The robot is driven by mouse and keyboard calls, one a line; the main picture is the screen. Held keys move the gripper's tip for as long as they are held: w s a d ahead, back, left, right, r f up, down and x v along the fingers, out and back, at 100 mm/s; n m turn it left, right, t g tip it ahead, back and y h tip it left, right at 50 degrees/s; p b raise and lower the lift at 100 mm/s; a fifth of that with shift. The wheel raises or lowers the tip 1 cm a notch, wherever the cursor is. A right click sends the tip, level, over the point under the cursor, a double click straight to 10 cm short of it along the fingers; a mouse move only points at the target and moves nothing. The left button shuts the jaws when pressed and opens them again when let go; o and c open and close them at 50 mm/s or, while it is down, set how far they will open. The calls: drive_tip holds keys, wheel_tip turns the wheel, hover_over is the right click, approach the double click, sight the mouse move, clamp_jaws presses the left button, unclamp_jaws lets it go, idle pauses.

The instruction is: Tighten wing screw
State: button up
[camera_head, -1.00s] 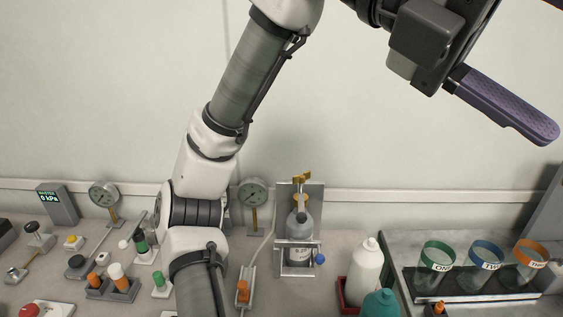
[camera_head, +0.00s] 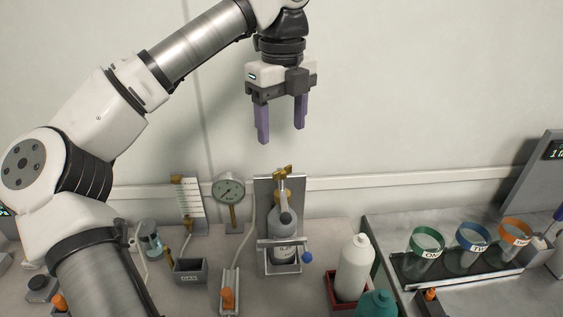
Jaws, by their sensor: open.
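A grey bottle (camera_head: 284,232) stands upright in a metal holder with a back plate (camera_head: 265,190) near the wall. A brass wing-shaped piece (camera_head: 284,170) sits at the top, above the bottle's neck; it looks like the wing screw, but it is small. A blue round knob (camera_head: 308,257) is at the holder's lower right. My gripper (camera_head: 281,133) points down with its two purple fingers apart and nothing between them. In the picture it is just above the brass piece, with a gap; the depth between them is hard to tell.
A round gauge (camera_head: 228,188) stands left of the holder. A white bottle (camera_head: 354,268) in a red tray and a teal bottle (camera_head: 377,304) are at front right. A rack (camera_head: 457,276) holds three banded cups. Small fixtures crowd the left, partly behind my arm.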

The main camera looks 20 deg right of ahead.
sight(283, 171)
wheel_tip(283, 171, down, 9)
drive_tip(key=shift+r+p, duration=0.1)
drive_tip(key=shift+p, duration=0.3)
drive_tip(key=c, duration=1)
drive_tip(key=shift+m, duration=0.4)
